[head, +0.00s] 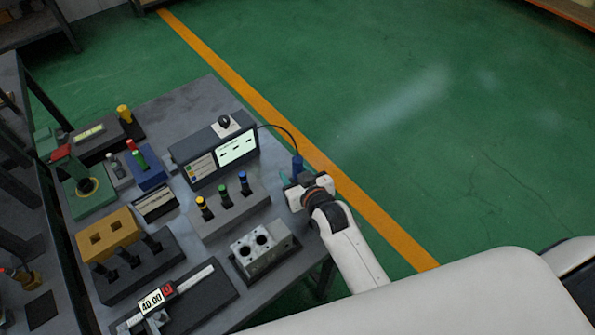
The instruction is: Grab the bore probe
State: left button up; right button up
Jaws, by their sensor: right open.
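The bore probe appears to be the blue handle (297,164) at the right edge of the table, joined by a dark cable to the grey readout box (207,165) with a lit screen. My right gripper (291,179) is open, right at the probe, its arm reaching in from the lower right. The gripper hides the probe's lower part, and I cannot tell whether the fingers touch it. A silver valve block (264,262) with two round bores sits in front of the gripper, to the lower left. My left gripper is not in view.
A grey rack (235,211) with yellow-, green- and blue-topped pins stands left of the gripper. A tan block (106,235), a dark holder (139,275), a caliper (168,301) and a green fixture (87,196) crowd the table (188,101). The green floor to the right is clear.

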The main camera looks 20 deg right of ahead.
jog(key=shift+w+f, duration=0.15)
jog(key=shift+w, duration=0.15)
jog(key=shift+c, duration=0.5)
grip_shut()
